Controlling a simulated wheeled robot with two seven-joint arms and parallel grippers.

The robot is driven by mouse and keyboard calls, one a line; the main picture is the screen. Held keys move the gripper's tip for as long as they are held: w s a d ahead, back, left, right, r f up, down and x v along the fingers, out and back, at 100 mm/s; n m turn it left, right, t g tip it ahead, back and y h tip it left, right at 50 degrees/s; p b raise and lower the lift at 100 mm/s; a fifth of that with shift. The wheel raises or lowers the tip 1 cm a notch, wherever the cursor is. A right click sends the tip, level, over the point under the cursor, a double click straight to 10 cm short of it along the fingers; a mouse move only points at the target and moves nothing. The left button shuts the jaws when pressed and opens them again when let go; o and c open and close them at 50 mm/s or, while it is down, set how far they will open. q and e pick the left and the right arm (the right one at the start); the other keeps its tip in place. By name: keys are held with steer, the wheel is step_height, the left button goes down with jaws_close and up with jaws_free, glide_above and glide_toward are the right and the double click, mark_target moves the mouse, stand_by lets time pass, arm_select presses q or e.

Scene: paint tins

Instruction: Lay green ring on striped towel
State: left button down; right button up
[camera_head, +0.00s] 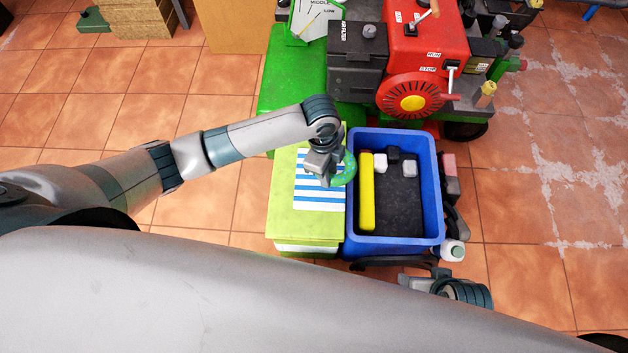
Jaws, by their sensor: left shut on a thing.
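The green ring (346,170) is in the jaws of my left gripper (326,178). The gripper is above the striped towel, close to its right edge by the blue crate, and hides part of the ring. I cannot tell whether the ring touches the towel. The blue and white striped towel (318,202) lies flat on a lime-green box top (287,228).
A blue crate (438,225) stands right of the green box. It holds a yellow bar (367,195) and several small black and white blocks. A red and green machine (425,50) stands behind. A white bottle (453,251) is by the crate's front right corner. Tiled floor is open at left.

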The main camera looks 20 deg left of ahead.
arm_select(q)
steer(key=a, duration=0.1)
steer(key=a+f, duration=0.2)
steer(key=shift+s+a+f, duration=0.1)
steer(key=shift+s+a, duration=0.2)
steer(key=shift+a, duration=0.05)
arm_select(e)
steer(key=shift+w+a, duration=0.1)
steer(key=shift+a, duration=0.1)
arm_select(q)
steer(key=shift+f, duration=0.35)
step_height(320, 180, down, 3)
steer(key=shift+r+b, duration=0.1)
steer(key=shift+b, duration=0.3)
steer(key=shift+f, duration=0.25)
arm_select(e)
steer(key=shift+w+a+f+t, duration=0.1)
steer(key=shift+w+a+t, duration=0.2)
steer(key=shift+a, duration=0.1)
arm_select(q)
steer(key=c, duration=1.4)
jaws_free()
steer(key=shift+f, duration=0.15)
steer(key=shift+c, duration=0.2)
